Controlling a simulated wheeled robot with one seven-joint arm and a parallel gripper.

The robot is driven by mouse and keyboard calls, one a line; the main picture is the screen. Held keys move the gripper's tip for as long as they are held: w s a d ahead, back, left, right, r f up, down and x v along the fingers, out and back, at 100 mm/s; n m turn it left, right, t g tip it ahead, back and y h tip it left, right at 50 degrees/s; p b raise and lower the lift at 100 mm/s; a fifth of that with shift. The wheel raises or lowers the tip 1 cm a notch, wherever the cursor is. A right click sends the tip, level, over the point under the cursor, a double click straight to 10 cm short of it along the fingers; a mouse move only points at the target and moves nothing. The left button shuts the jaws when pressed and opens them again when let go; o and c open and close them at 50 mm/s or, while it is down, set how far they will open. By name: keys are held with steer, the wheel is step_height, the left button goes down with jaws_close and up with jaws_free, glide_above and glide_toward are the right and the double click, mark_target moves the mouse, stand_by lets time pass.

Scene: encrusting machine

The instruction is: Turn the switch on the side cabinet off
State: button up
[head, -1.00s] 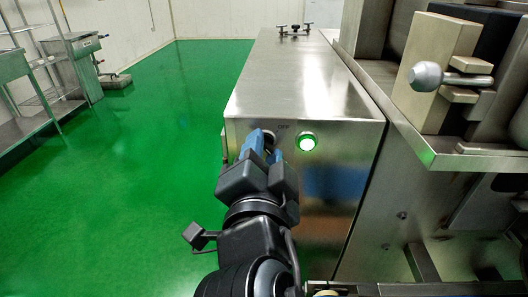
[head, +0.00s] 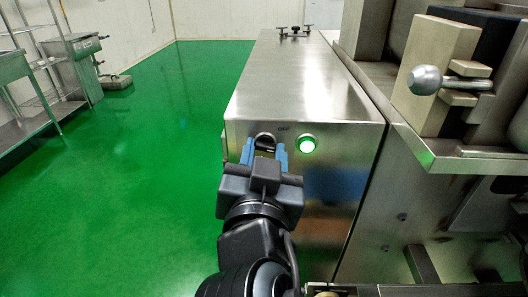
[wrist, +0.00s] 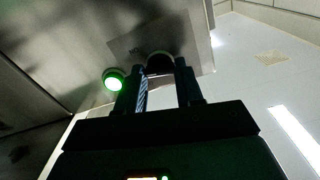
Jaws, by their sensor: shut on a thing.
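The side cabinet (head: 290,95) is a brushed-metal box with a dark round switch (head: 265,140) on its near end face. The switch also shows in the wrist view (wrist: 160,62), at the fingertips. My gripper (head: 264,150) has its two blue-tipped fingers on either side of the switch and is shut on its knob. The fingers lie roughly level, side by side. The knob's exact angle is hard to tell, as the fingers partly hide it. A green lamp (head: 307,144) just right of the switch is lit; it also glows in the wrist view (wrist: 114,79).
A larger metal machine with a ball-ended handle (head: 426,79) stands close on the right. Small dark fittings (head: 294,31) sit at the far end of the cabinet top. The green floor (head: 150,130) on the left is open, with metal shelving (head: 35,90) beyond.

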steer(key=n+p, duration=0.2)
steer(key=n, duration=0.3)
steer(key=shift+n, duration=0.3)
steer(key=shift+n+p, duration=1.1)
steer(key=shift+n, duration=1.1)
steer(key=o, duration=1)
steer(key=shift+o, duration=0.2)
steer(key=s+b, duration=0.1)
steer(key=s, duration=0.7)
steer(key=shift+a+b, duration=0.15)
steer(key=shift+b, duration=0.15)
steer(key=shift+w+f, duration=0.1)
